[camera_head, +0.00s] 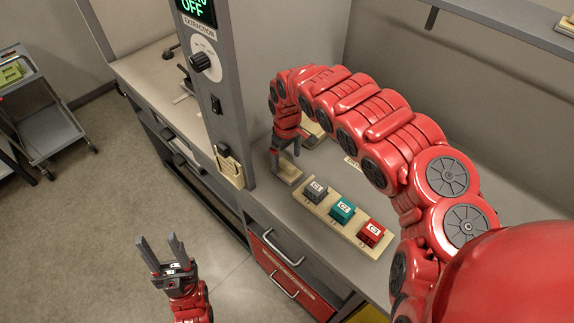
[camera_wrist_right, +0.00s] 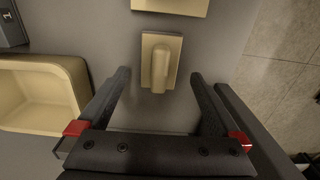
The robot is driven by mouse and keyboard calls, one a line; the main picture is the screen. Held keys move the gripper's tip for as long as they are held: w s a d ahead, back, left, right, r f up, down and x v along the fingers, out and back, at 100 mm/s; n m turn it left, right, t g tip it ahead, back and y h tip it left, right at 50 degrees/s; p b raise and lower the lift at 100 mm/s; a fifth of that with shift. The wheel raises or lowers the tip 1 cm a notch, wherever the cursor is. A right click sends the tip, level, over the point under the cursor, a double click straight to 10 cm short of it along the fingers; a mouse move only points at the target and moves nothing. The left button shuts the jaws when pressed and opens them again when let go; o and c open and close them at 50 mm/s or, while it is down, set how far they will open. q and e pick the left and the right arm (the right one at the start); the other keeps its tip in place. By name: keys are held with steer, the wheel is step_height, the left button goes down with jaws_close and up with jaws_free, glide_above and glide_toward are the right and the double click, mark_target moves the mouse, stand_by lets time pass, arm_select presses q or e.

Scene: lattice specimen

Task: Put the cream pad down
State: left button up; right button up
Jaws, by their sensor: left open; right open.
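The cream pad (camera_head: 290,173), a flat plate with a raised grip, lies on the grey bench below my right gripper (camera_head: 286,150). In the right wrist view the pad (camera_wrist_right: 158,62) sits just beyond and between the tips of my right gripper (camera_wrist_right: 159,80). The jaws are open, with clear space on both sides of the pad's grip. My left gripper (camera_head: 160,248) is open and empty, over the floor left of the bench.
A cream rack (camera_head: 322,212) holds a grey box (camera_head: 315,191), a teal box (camera_head: 342,211) and a red box (camera_head: 371,233). A cream bin (camera_wrist_right: 40,92) is left in the wrist view. A grey post (camera_head: 221,95) stands at the bench's left edge. A cream holder (camera_head: 229,169) is on it.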

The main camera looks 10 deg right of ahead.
mark_target(287, 163)
step_height(287, 163, up, 6)
steer(key=shift+r, duration=0.1)
step_height(287, 163, up, 2)
steer(key=shift+r, duration=0.15)
stand_by(0.6)
